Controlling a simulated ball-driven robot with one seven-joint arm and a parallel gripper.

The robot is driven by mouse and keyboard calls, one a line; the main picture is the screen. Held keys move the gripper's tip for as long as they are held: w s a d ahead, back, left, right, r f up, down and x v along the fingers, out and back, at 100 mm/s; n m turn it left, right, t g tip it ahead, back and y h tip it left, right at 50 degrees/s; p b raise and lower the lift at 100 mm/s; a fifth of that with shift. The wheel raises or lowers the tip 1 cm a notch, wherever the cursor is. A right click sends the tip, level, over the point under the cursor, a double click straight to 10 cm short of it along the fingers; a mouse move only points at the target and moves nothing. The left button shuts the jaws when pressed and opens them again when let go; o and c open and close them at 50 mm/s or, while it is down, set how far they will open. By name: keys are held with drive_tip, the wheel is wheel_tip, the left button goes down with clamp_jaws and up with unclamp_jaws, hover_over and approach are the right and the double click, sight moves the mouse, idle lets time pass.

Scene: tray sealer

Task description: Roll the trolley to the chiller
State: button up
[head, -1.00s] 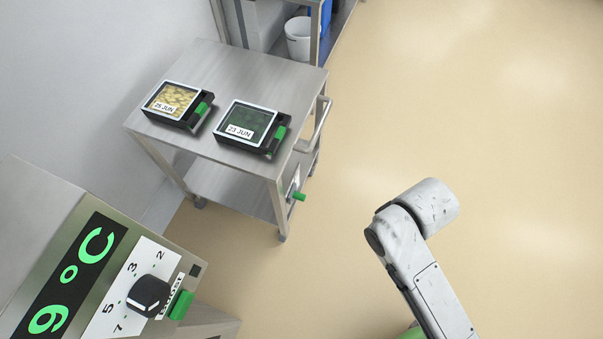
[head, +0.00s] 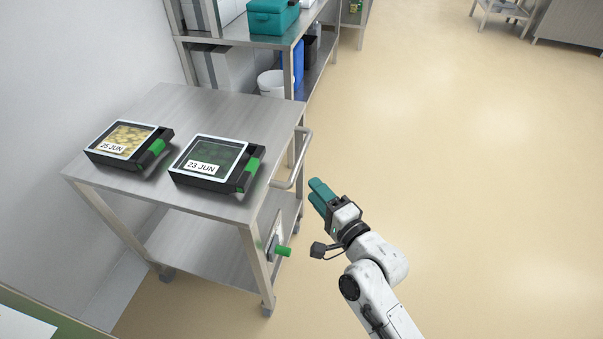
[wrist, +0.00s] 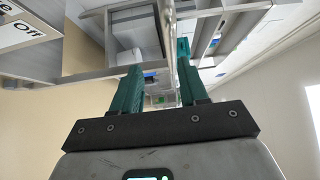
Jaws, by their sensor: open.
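The trolley is a steel two-shelf cart (head: 170,100) against the wall at left, on castors. A bar handle (head: 303,160) is on its right side. A plate with a green knob (head: 284,251) is on its near right leg. Two black trays sit on top: one labelled 25 JUN (head: 128,145), one labelled 23 JUN (head: 215,163). My gripper (head: 318,192) is open and empty, just right of the handle and apart from it in the head view. Its teal fingers (wrist: 158,80) also show in the wrist view. I cannot identify the chiller in these views.
A steel shelf rack (head: 240,35) with a teal box (head: 272,16) and a white bucket (head: 270,84) stands behind the trolley. Steel furniture (head: 570,25) is at the far right. The beige floor (head: 470,180) to the right is clear.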

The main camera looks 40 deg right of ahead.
sight(302, 154)
drive_tip(key=w+d+m, duration=0.1)
drive_tip(key=w, duration=0.2)
drive_tip(key=w+d+r+m+h, duration=0.1)
drive_tip(key=w, duration=0.3)
drive_tip(key=w+d+t, duration=0.1)
drive_tip(key=w, duration=0.2)
drive_tip(key=shift+w+d+r+m+h, duration=0.3)
drive_tip(key=shift+m+h, duration=0.1)
drive_tip(key=shift+c, duration=0.3)
clamp_jaws()
